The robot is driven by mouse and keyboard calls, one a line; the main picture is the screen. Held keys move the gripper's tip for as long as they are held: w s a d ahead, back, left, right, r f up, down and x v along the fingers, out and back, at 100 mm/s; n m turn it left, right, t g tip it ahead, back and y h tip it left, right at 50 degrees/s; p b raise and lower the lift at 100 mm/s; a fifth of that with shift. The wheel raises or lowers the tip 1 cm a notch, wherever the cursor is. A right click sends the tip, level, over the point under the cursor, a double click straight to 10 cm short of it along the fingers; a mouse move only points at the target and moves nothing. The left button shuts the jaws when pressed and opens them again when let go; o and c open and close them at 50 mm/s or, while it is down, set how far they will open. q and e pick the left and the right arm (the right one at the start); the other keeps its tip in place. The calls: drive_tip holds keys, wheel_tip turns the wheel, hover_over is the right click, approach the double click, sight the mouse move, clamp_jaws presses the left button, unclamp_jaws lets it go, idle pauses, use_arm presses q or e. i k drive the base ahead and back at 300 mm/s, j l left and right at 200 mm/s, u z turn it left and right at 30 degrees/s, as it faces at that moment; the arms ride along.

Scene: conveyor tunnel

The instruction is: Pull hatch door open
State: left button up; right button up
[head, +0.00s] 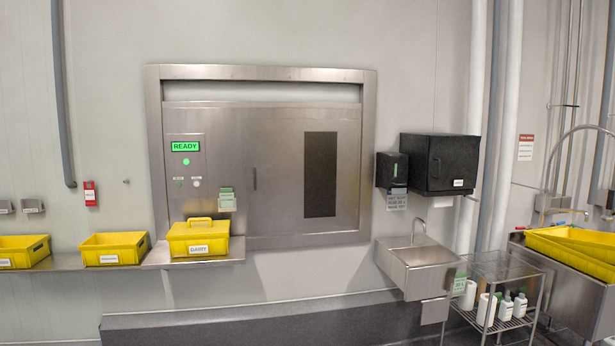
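The hatch door (283,160) is a stainless steel panel with a dark tall window (320,174), set in a metal wall frame (260,73). A small vertical handle (254,179) sits left of the window. The door looks shut. To its left, a control panel shows a lit green READY sign (185,147) and a green light below it. Neither of my grippers is in view.
A metal shelf (155,257) below the hatch holds a lidded yellow box (199,240) and open yellow crates (115,249). At the right are a sink (416,266), a black wall cabinet (440,162) and a wire cart (500,273).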

sight(301, 174)
drive_tip(key=i+z, duration=0.15)
drive_tip(key=i, duration=1.6)
